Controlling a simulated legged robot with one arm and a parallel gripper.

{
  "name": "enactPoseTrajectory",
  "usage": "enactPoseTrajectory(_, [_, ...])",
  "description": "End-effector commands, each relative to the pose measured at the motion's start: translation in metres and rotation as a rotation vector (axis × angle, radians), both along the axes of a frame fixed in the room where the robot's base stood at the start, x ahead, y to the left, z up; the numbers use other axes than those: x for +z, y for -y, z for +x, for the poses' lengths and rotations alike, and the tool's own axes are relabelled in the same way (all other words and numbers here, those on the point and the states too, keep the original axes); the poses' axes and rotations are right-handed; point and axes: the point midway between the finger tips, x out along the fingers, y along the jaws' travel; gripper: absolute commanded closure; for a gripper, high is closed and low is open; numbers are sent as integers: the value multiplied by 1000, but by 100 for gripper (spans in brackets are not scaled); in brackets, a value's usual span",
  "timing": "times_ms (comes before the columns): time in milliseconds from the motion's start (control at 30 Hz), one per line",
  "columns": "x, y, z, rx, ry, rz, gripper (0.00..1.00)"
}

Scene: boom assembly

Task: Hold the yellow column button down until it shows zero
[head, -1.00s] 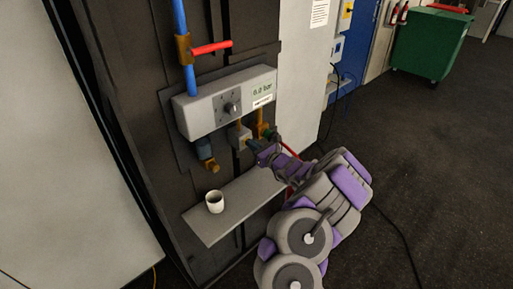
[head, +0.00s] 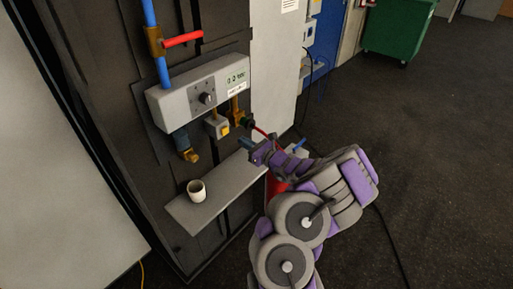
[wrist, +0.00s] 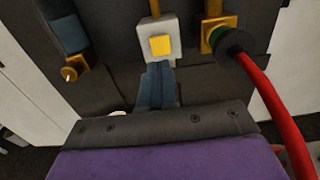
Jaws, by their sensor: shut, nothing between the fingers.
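The yellow button (head: 226,129) sits on a small pale box below the grey control panel (head: 190,95). In the wrist view the yellow button (wrist: 160,45) is just beyond my fingertips. My gripper (head: 244,143) is shut and empty, below and right of the button in the head view, and appears apart from it. In the wrist view my gripper (wrist: 159,68) shows blue fingers together, pointing at the box. The display (head: 236,77) has green digits that look like 0.0 bar, though they are small and blurred.
A white cup (head: 197,190) stands on the grey shelf (head: 222,184) below the panel. A red hose (wrist: 262,90) runs from a brass fitting right of the button. A blue pipe with a red lever (head: 183,40) rises above the panel.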

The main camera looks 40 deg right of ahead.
Motion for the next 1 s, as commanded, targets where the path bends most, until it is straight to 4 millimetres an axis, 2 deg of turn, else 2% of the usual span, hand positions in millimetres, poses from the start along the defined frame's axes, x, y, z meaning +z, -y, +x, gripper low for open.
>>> enactPoseTrajectory(100, [0,6,-23,-6,-2,1,100])
enactPoseTrajectory(300, [-2,5,-43,-4,-4,2,100])
enactPoseTrajectory(500, [-2,3,-50,-2,-4,0,100])
enactPoseTrajectory(1000, [-3,5,-50,-3,-6,1,100])
